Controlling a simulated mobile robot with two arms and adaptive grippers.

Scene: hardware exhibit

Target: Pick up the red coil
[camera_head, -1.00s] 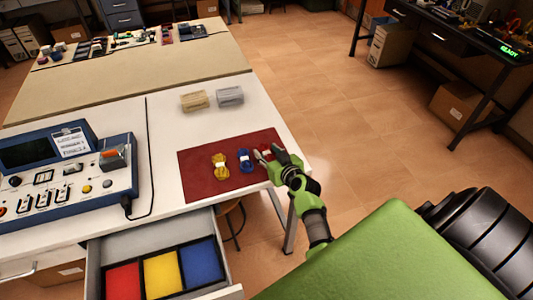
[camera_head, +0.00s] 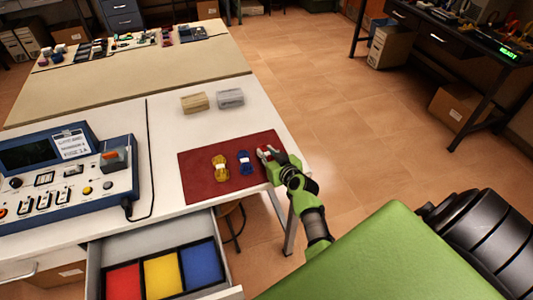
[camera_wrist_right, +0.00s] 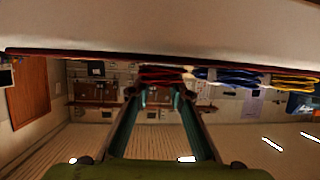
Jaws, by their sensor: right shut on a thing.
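The red coil (camera_head: 267,149) lies at the right end of the dark red mat (camera_head: 205,186), mostly hidden by my right gripper (camera_head: 268,154). That gripper is shut on the coil, with its green arm coming in from the right. In the right wrist view the fingers (camera_wrist_right: 156,93) reach to the red coil (camera_wrist_right: 160,76), which still appears at mat level. My left gripper is not in view.
A blue coil (camera_head: 244,162) and a yellow coil (camera_head: 221,168) lie left on the same mat. Two blocks (camera_head: 194,102) (camera_head: 230,97) stand behind. An open drawer (camera_head: 228,292) has red, yellow and blue compartments. A blue instrument (camera_head: 60,180) stands at left.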

